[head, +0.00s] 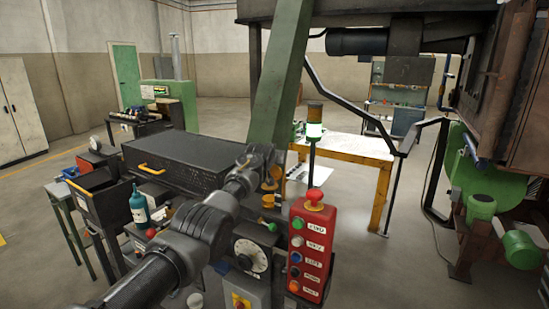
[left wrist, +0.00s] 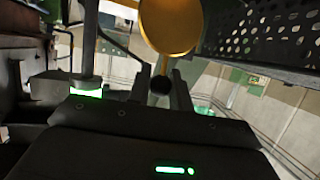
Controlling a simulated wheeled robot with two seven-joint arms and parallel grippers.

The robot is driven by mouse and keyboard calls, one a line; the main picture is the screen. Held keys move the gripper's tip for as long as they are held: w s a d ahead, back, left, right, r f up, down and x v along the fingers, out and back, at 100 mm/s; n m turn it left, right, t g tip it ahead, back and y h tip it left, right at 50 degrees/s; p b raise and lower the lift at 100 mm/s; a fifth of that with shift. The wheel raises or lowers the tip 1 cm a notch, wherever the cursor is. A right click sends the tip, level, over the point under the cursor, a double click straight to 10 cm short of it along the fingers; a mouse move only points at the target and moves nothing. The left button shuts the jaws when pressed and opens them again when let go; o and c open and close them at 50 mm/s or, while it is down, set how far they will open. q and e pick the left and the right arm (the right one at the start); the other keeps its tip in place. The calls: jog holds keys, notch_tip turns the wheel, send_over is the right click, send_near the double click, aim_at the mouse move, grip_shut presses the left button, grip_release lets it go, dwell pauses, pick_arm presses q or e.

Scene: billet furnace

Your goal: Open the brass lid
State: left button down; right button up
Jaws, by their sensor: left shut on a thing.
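The brass lid (left wrist: 168,22) is a round golden disc at the top of the left wrist view, with a dark round knob (left wrist: 160,86) below it. My left gripper (left wrist: 162,78) has its two fingers on either side of this knob and is shut on it. In the head view my left arm reaches in from the lower left, and the gripper (head: 264,166) is beside a small patch of brass (head: 272,184). The hand covers most of the lid there. A small brass cup-like part (head: 268,201) shows just below. My right gripper is in neither view.
A red button box (head: 311,250) with a red top knob stands right of the hand, with a signal lamp (head: 314,130) behind it. A grey dial panel (head: 252,258) is below. A black perforated cover (head: 185,160) lies left, and a green post (head: 280,85) rises behind.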

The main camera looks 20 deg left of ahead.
pick_arm(q)
jog(key=shift+d+r, duration=0.1)
jog(key=shift+r, duration=0.05)
dwell(0.4)
jog(key=c, duration=1.5)
grip_release()
jog(key=shift+w, duration=0.1)
jog(key=shift+c, duration=0.2)
jog(key=shift+o, duration=1.2)
jog(key=shift+w+d, duration=0.1)
jog(key=shift+s+a, duration=0.2)
jog(key=shift+s+d+r+b, duration=0.1)
jog(key=shift+s+d+b, duration=0.1)
jog(key=shift+s+b, duration=0.45)
jog(key=b+v, duration=0.3)
jog(key=v, duration=0.6)
jog(key=shift+r, duration=0.1)
jog(key=shift+c, duration=0.4)
